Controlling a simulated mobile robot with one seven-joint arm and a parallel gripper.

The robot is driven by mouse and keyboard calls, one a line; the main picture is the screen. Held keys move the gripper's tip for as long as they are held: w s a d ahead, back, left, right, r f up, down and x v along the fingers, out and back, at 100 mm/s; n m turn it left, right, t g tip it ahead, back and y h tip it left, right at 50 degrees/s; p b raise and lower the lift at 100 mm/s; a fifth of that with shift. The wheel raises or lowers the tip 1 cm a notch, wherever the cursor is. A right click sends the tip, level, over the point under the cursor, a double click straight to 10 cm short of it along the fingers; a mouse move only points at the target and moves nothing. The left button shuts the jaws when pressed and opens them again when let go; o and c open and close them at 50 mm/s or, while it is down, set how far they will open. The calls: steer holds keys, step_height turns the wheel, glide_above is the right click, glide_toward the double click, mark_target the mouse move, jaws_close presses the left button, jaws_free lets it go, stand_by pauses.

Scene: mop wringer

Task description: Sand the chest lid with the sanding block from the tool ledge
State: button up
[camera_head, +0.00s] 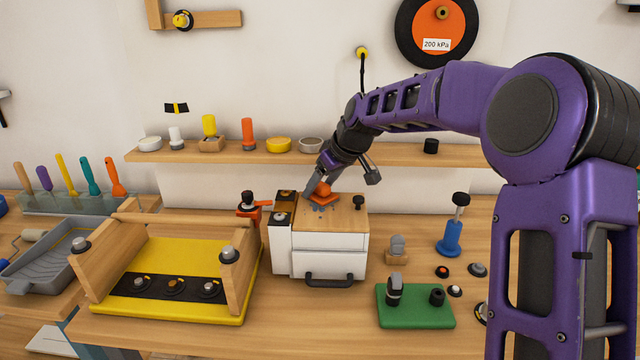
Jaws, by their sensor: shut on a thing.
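The chest (343,262) is a white drawer unit with a dark handle, standing at the middle of the bench. Its light wooden lid (348,218) has a black knob at the right and small bluish marks near the front left. My gripper (316,186) reaches down over the lid and is shut on an orange sanding block (324,198). The block is at the back left of the lid, low over it or touching it; I cannot tell which. The fingers partly hide the block. The tool ledge (400,146) runs along the wall behind.
The ledge holds a yellow bottle (209,126), an orange bottle (248,132) and bowls. A red clamp-like tool (252,206) stands left of the chest. A yellow wooden-sided frame (180,262) lies farther left. A green plate (418,312) and blue stand (452,236) are at right.

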steer(key=shift+s+b, duration=2.25)
steer(key=shift+s, duration=1.9)
steer(key=shift+r, duration=0.1)
step_height(320, 180, up, 7)
steer(key=p, duration=0.5)
steer(key=o, duration=0.9)
steer(key=c, duration=0.9)
steer(key=shift+f+b, duration=2.2)
steer(key=shift+f, duration=0.8)
